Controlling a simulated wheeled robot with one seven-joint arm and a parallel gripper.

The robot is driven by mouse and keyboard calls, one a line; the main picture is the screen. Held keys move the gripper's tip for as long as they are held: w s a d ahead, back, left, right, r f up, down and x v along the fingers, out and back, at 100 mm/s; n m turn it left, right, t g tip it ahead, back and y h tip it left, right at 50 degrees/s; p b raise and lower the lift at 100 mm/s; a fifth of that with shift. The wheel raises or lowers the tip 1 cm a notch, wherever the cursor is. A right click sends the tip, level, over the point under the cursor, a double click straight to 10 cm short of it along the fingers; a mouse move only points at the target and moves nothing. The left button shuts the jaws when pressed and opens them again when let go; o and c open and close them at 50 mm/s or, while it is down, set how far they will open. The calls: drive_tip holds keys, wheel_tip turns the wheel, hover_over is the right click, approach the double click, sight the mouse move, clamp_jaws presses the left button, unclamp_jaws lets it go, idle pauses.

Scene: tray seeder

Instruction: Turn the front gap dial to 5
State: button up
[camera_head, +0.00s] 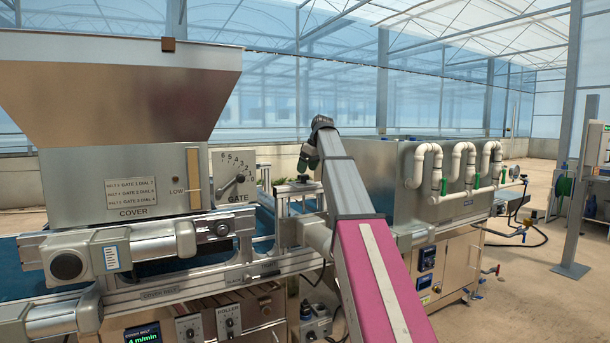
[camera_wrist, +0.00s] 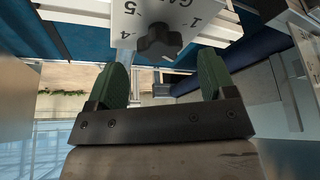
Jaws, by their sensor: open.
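The gap dial is a white plate (camera_wrist: 185,15) with a dark lobed knob (camera_wrist: 158,40) in the wrist view. The figures 5, 4 and 1 and part of a word starting "GA" show, upside down; the plate's top is cut off. I cannot tell which figure the knob points at. My gripper (camera_wrist: 163,62) is open, its two green fingers apart with nothing between them. The knob lies beyond the fingertips, roughly midway between them, and contact does not show. In the head view my gripper (camera_head: 308,160) is just above a small dark knob (camera_head: 301,179) on a bracket, partly hidden.
A separate GATE dial (camera_head: 236,184) stands on the hopper's side panel, left of my gripper. The steel hopper (camera_head: 120,95) rises at the left. A large steel cabinet with white pipes (camera_head: 467,162) stands right behind my arm. Blue belt (camera_head: 262,222) runs below.

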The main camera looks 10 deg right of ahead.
sight(304, 179)
drive_tip(key=shift+x, duration=1.5)
drive_tip(key=c, duration=0.9)
drive_tip(key=shift+c, duration=0.2)
